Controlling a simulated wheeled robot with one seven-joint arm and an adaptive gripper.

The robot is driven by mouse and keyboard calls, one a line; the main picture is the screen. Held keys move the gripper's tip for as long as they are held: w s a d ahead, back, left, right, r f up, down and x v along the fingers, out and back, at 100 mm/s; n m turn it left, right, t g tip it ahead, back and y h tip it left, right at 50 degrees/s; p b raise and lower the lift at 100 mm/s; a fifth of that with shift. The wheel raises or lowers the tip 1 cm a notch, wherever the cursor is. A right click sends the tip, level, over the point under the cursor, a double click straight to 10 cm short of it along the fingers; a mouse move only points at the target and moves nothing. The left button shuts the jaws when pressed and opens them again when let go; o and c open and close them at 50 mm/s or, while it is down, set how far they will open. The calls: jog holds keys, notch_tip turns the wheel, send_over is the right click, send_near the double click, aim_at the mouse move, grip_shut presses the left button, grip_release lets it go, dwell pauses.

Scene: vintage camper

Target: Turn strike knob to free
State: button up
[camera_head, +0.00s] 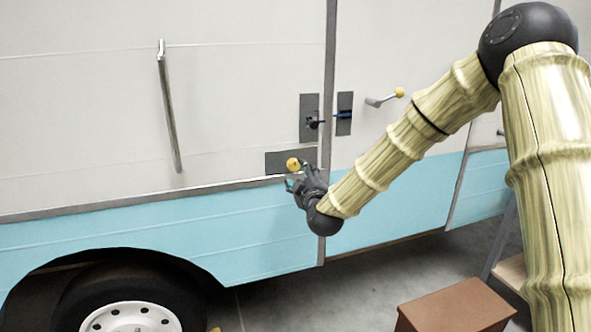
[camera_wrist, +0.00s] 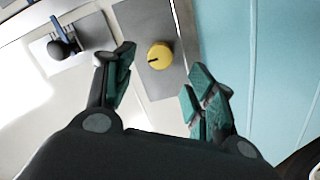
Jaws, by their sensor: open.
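The yellow round knob (camera_head: 293,164) sits on a dark grey plate (camera_head: 275,168) on the camper's side, just above the blue band. In the wrist view the knob (camera_wrist: 159,56) shows a short dark mark on its face, pointing to the left, and the grey plate (camera_wrist: 150,22) around it. My gripper (camera_head: 297,176) is right at the knob in the head view. In the wrist view my gripper (camera_wrist: 158,82) is open, with one teal-padded finger on each side of the knob and a visible gap to both. The fingers do not appear to touch it.
Above the knob are two dark plates with a black knob (camera_head: 313,123) and a blue-tipped lever (camera_head: 342,115). A yellow-ended handle (camera_head: 398,93) sticks out to the right. A long grab bar (camera_head: 169,110) is at left. A brown box (camera_head: 457,308) stands on the floor.

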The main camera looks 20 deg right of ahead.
aim_at(295, 167)
jog(key=shift+w+d, duration=0.15)
jog(key=shift+w, duration=3.05)
jog(key=c, duration=1)
